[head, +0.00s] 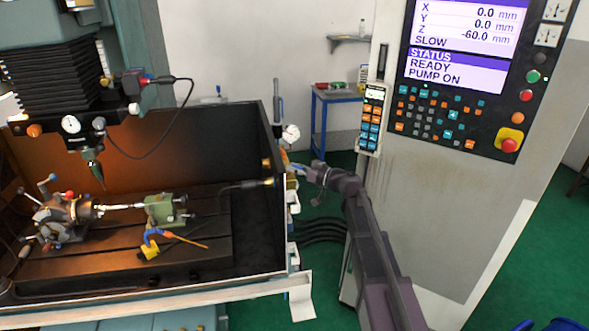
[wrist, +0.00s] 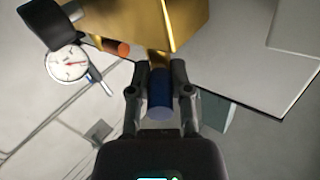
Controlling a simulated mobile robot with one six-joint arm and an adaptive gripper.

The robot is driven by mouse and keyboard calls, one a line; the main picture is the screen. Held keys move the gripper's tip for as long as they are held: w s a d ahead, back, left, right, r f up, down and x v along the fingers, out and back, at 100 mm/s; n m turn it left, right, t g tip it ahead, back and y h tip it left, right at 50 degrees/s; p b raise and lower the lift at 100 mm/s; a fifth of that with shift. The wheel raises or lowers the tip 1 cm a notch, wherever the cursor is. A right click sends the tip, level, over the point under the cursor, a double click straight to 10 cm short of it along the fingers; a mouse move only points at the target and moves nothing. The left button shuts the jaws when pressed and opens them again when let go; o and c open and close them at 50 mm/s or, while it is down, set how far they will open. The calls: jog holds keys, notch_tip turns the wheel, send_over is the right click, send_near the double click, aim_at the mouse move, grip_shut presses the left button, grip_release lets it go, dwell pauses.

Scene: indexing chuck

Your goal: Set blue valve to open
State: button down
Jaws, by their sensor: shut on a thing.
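The blue valve (wrist: 160,106) shows in the wrist view as a blue cylindrical grip on a short brass lever. The lever runs up to a large brass body (wrist: 180,22). My gripper (wrist: 160,82) is shut on the blue grip, one finger on each side. In the head view my gripper (head: 303,169) is at the outer right side of the machine enclosure. There the valve is small and largely hidden by my gripper. I cannot read the valve's set position from these views.
An orange-ended brass lever (wrist: 117,47) and a dial gauge (wrist: 68,64) are left of the blue grip in the wrist view. In the head view the control cabinet (head: 440,190) stands right of my arm. The enclosure wall (head: 269,200) is to the left.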

jog(key=n+g, duration=0.2)
jog(key=g, duration=0.2)
jog(key=w+n+g, duration=0.1)
jog(key=n+g, duration=0.2)
jog(key=g, duration=0.1)
jog(key=w+n+g+y, duration=0.1)
jog(key=n+g, duration=0.2)
jog(key=g, duration=0.1)
jog(key=shift+g, duration=0.3)
jog(key=c, duration=0.5)
grip_release()
jog(key=shift+s+a, duration=0.1)
jog(key=shift+a, duration=0.05)
jog(key=shift+c, duration=0.2)
jog(key=v, duration=1.2)
